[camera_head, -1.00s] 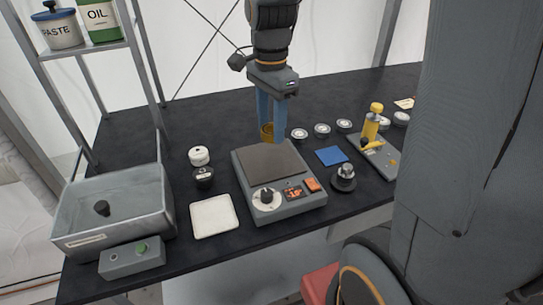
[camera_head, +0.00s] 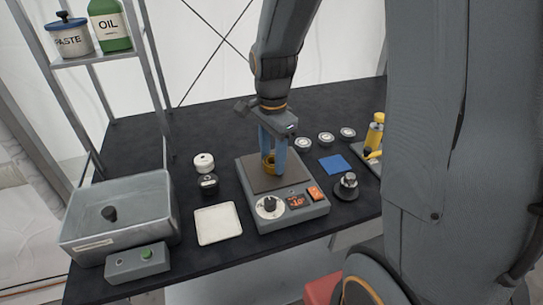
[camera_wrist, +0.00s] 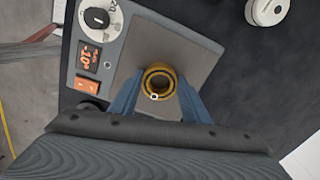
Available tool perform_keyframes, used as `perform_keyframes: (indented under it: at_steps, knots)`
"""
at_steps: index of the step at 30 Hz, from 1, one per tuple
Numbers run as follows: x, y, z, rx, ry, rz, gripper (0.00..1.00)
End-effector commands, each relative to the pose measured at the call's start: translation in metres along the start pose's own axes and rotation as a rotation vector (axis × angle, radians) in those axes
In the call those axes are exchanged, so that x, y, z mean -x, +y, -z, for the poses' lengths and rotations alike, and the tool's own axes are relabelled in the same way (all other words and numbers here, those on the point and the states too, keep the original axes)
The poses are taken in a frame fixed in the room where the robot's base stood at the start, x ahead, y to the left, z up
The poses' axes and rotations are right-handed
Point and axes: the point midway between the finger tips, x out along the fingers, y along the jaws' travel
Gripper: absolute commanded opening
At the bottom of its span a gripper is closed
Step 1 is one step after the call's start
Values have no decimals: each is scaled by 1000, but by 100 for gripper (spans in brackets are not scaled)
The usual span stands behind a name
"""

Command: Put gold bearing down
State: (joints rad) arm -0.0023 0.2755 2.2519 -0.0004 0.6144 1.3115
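The gold bearing (camera_head: 268,164) is a small gold ring. It sits between the blue fingertips of my gripper (camera_head: 271,166), at the plate of a grey device (camera_head: 290,215). In the wrist view the bearing (camera_wrist: 159,83) lies between the two blue fingers (camera_wrist: 158,97), which close in on its sides. It is over the device's square brown-grey plate (camera_wrist: 190,50). I cannot tell whether the bearing touches the plate. The device has a dial, an orange-lit display reading about -10 and an orange switch.
A white square pad (camera_head: 217,223) and a grey basin (camera_head: 120,215) stand to the left. A white jar (camera_head: 203,162) and a black jar (camera_head: 208,183) are beside the device. A blue square (camera_head: 334,165) and a dark knobbed piece (camera_head: 346,186) are to its right.

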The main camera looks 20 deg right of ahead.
Motion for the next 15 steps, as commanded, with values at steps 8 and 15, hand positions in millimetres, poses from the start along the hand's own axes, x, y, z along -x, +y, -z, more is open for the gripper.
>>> perform_keyframes:
  at_steps: [8,15]
  knots:
    - [0,0,0,0,0,0,61]
    - [7,-1,0,0,1,3,61]
